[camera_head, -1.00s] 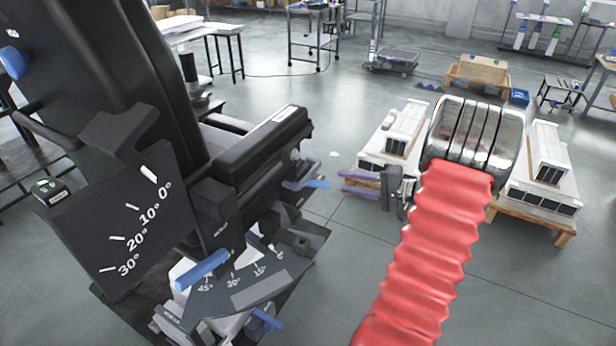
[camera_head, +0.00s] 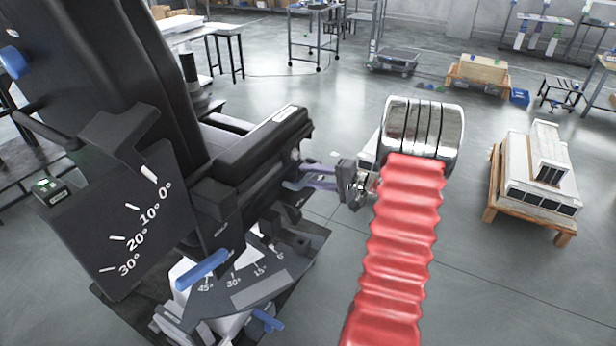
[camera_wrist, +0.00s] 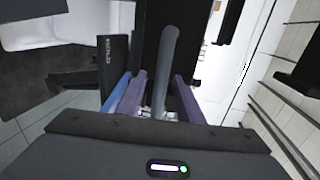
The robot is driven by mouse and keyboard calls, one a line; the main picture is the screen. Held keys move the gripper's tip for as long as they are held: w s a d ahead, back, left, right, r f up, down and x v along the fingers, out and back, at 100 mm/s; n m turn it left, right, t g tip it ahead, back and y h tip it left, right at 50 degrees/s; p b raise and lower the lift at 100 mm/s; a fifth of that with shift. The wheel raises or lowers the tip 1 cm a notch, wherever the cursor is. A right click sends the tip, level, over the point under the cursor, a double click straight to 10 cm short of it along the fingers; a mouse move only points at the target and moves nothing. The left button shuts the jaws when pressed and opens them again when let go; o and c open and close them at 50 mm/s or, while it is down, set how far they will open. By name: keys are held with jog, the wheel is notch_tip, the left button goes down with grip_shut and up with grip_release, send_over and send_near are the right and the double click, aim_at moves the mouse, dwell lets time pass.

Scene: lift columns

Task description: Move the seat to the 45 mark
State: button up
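The black seat (camera_head: 85,65) stands at the left with an armrest (camera_head: 262,140). A floor-level scale plate (camera_head: 258,288) reads 45°, 30°, 15° and 0. A blue handle (camera_head: 202,268) lies near its 45° end. My gripper (camera_head: 303,178) has purple fingers reaching left, just beside the armrest's front. They cover the blue-tipped lever there in the head view. In the wrist view, my gripper (camera_wrist: 160,76) is open, with a grey bar (camera_wrist: 167,50) between its fingers and gaps showing beside it. A blue bar (camera_wrist: 116,93) lies left of the left finger.
A side panel (camera_head: 125,240) carries another scale from 0° to 30°. A second blue handle (camera_head: 267,319) is low at the base. A white model on a wooden pallet (camera_head: 500,205) stands at the right. The floor between seat and pallet is clear apart from my arm.

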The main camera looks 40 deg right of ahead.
jog(key=shift+w+a+f, duration=0.1)
jog(key=shift+w+a, duration=0.05)
jog(key=shift+w, duration=0.3)
grip_shut()
dwell(0.3)
